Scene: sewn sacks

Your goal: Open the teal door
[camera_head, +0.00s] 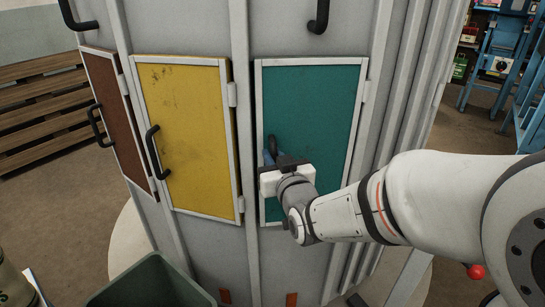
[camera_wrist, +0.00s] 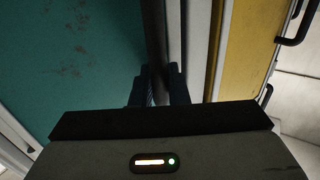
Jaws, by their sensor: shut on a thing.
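The teal door (camera_head: 320,108) is on the right face of the grey metal cabinet (camera_head: 245,262), in a pale frame with hinges on its right edge. It looks shut in the head view. Its dark handle (camera_head: 271,143) is near the left edge, partly hidden by my gripper (camera_head: 270,158). In the wrist view the teal door (camera_wrist: 70,55) fills the left, and the dark bar of the handle (camera_wrist: 153,35) runs down between the fingers of my gripper (camera_wrist: 160,82). The fingers are shut on the handle.
A yellow door (camera_head: 185,130) with a black handle is left of the teal one. A brown door (camera_head: 112,120) is farther left. A green bin (camera_head: 150,285) stands on the floor in front. Blue shelving (camera_head: 495,70) is at the back right.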

